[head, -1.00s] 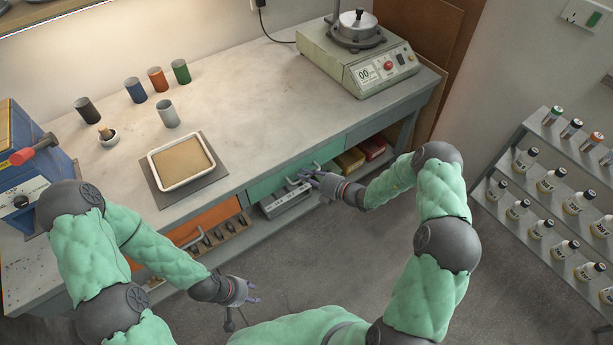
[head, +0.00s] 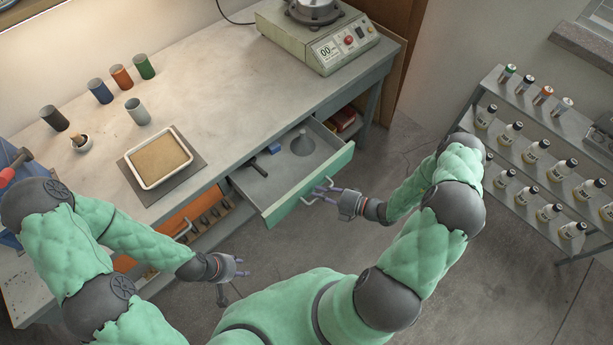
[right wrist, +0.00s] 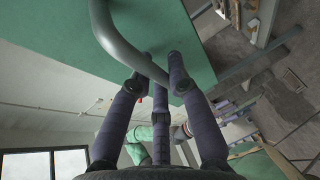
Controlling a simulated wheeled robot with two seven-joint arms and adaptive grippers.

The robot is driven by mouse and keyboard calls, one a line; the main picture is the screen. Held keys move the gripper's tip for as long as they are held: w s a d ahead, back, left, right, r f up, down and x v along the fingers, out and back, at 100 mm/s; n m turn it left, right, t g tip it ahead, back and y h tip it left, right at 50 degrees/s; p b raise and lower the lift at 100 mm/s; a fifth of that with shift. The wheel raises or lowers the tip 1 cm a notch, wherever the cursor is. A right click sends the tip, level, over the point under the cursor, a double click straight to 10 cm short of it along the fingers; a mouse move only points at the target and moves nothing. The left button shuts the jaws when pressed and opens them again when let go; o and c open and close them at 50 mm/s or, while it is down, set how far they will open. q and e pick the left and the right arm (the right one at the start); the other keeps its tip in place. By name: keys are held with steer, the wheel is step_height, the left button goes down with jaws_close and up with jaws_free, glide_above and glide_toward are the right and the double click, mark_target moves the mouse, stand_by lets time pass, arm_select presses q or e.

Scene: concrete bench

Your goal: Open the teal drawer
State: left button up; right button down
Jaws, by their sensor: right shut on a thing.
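The teal drawer (head: 290,203) is pulled well out from under the bench, and its grey inside shows. Its pale bar handle (head: 313,197) is on the front face. My right gripper (head: 325,190) is shut on the handle, in front of the drawer. In the right wrist view the curved grey handle (right wrist: 118,45) passes between the fingers (right wrist: 155,70), with the teal front (right wrist: 50,40) close behind. My left gripper (head: 242,267) is empty, with its fingers apart, low in front of the bench and away from the drawer.
In the drawer lie a blue block (head: 272,151), a dark tool (head: 258,166) and a grey cone-shaped thing (head: 303,143). An orange drawer (head: 176,222) is left of it. A bottle rack (head: 540,150) stands at right. Floor in front of the drawer is free.

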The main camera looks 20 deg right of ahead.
steer(key=s+d, duration=0.2)
steer(key=s, duration=0.4)
steer(key=shift+s+d+p, duration=0.15)
steer(key=shift+p, duration=0.2)
steer(key=c, duration=1.4)
jaws_free()
steer(key=v, duration=1.2)
steer(key=shift+r, duration=0.1)
